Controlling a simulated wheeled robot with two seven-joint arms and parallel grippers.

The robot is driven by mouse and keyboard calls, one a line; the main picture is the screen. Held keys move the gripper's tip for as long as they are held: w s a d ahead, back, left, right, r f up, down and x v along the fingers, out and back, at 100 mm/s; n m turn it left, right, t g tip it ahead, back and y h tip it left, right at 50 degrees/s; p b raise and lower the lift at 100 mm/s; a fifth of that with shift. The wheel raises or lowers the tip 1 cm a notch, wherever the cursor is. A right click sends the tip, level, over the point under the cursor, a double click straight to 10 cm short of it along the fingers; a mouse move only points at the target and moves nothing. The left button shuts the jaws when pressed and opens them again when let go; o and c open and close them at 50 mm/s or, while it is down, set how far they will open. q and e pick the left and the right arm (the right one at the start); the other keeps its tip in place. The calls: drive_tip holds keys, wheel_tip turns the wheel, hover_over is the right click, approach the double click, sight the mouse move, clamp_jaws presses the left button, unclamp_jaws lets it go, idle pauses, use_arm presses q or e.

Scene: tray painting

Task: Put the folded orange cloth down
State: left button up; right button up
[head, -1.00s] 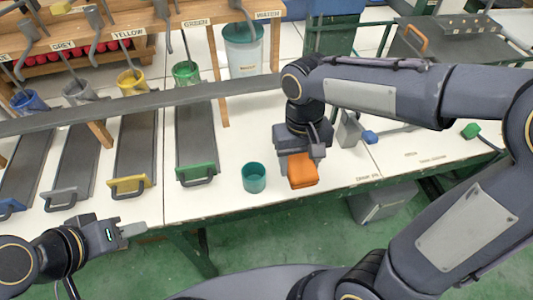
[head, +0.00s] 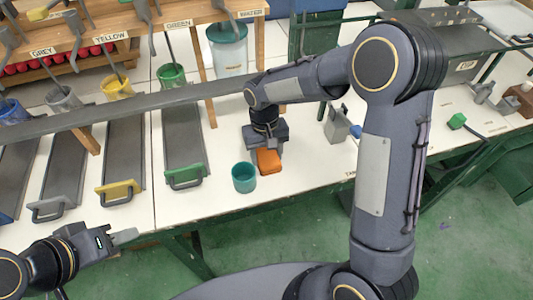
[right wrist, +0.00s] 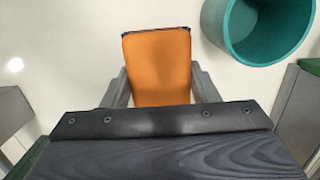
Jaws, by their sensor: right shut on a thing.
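The folded orange cloth (head: 269,160) is at the white table's surface, just right of a teal cup. My right gripper (head: 267,146) is above it with its fingers on either side. The right wrist view shows the cloth (right wrist: 158,65) between the two fingers (right wrist: 160,88), which are shut on it. Whether the cloth touches the table or hangs just above it, I cannot tell. My left gripper (head: 124,237) is in front of the table at the lower left, away from the cloth. Its finger gap is too small to make out.
The teal cup (head: 244,177) stands close to the cloth; it also shows in the right wrist view (right wrist: 217,25). The green-handled tray (head: 185,177) lies left of it. A grey rail (head: 120,106) runs behind. Bare white table (head: 310,165) lies to the right.

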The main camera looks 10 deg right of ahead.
sight(265, 149)
drive_tip(key=shift+f, duration=0.2)
drive_tip(key=o, duration=1)
drive_tip(key=r, duration=0.4)
drive_tip(key=w+r, duration=0.1)
drive_tip(key=r, duration=0.3)
drive_tip(key=r+p, duration=0.1)
drive_tip(key=r, duration=0.3)
drive_tip(key=shift+w+r, duration=0.2)
drive_tip(key=shift+r, duration=0.05)
